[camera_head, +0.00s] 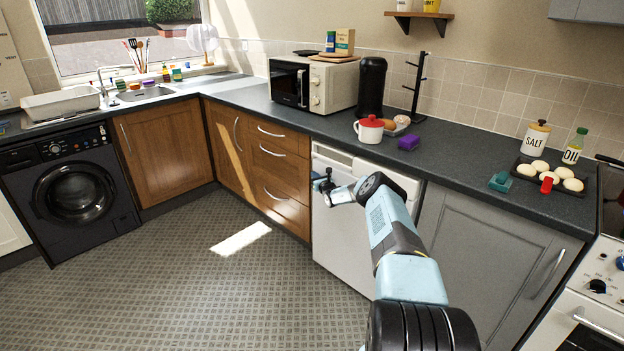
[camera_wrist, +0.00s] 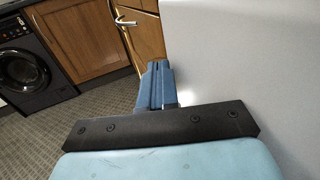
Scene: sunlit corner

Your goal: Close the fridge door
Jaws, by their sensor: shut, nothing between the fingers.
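The white fridge (camera_head: 340,238) stands under the dark counter, between the wooden drawers and a grey cupboard. Its door front looks flush or nearly flush with the units; I cannot tell whether a small gap is left. My arm hides part of its upper right. My gripper (camera_head: 323,183) is at the upper left of the door front, close to the drawer edge. In the wrist view my gripper (camera_wrist: 157,88) is shut and empty, with the white door surface (camera_wrist: 240,60) filling the right side. I cannot tell whether the fingers touch the door.
Wooden drawers (camera_head: 275,155) with metal handles are just left of the fridge. A grey cupboard (camera_head: 480,250) is to the right. The patterned floor (camera_head: 190,300) in front is clear.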

